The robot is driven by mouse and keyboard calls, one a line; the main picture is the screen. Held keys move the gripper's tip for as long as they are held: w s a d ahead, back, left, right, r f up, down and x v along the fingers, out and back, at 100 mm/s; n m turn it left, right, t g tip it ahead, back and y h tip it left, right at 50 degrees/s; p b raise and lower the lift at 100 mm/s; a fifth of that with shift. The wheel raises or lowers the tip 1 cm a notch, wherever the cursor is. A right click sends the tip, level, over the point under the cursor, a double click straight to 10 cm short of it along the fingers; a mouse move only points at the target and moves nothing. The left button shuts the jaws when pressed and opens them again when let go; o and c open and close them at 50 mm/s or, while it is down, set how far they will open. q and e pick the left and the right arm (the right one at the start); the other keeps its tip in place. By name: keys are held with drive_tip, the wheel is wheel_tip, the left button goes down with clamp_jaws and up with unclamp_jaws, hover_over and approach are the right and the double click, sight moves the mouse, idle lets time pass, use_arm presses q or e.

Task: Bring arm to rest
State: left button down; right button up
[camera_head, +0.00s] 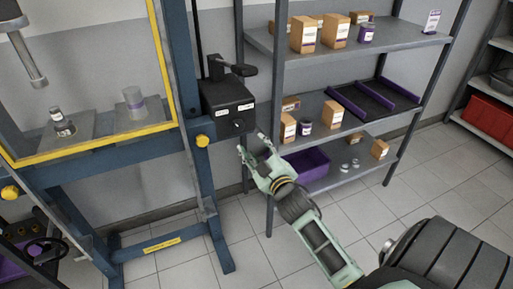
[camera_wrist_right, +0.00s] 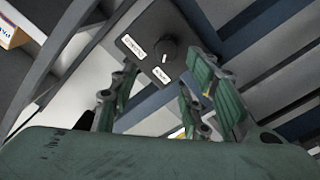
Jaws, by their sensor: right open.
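My right gripper (camera_head: 256,149) is pale green and reaches up from the lower right in the head view. It is open and holds nothing. Its fingertips are close to the lower front of a black control box (camera_head: 228,97) on the blue press frame; I cannot tell whether they touch it. In the right wrist view the green fingers (camera_wrist_right: 170,105) are spread apart, with the box's round black knob (camera_wrist_right: 167,50) and two white labels beyond them. My left gripper is not in view.
The blue press frame (camera_head: 200,165) stands at the left with a yellow-edged guard (camera_head: 100,152). A grey shelf rack (camera_head: 340,45) with small boxes and a purple bin (camera_head: 308,163) stands just right of the gripper. Tiled floor (camera_head: 400,195) is open in front of the rack.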

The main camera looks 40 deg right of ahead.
idle(0.4)
drive_tip(key=s+a+f+m+g+y, duration=0.1)
drive_tip(key=s+a+f+g, duration=0.3)
drive_tip(key=f, duration=0.8)
drive_tip(key=s+a+f+g+y, duration=0.1)
drive_tip(key=s+f, duration=0.4)
drive_tip(key=f, duration=0.8)
drive_tip(key=s+a+f+m+g+y, duration=0.1)
drive_tip(key=s+a+f+g, duration=0.3)
drive_tip(key=f, duration=0.8)
drive_tip(key=s+a+f+g, duration=0.2)
drive_tip(key=s+f, duration=0.4)
drive_tip(key=s, duration=0.6)
drive_tip(key=s+a+f+g+y, duration=0.1)
drive_tip(key=s+a+f+g, duration=0.2)
drive_tip(key=s+f, duration=0.4)
drive_tip(key=s+a+f+m+g, duration=0.1)
drive_tip(key=s+f, duration=0.5)
drive_tip(key=s, duration=1.1)
drive_tip(key=shift+s+a+f+g, duration=0.35)
drive_tip(key=shift+a+g, duration=0.35)
drive_tip(key=shift+a, duration=0.45)
drive_tip(key=shift+w, duration=0.15)
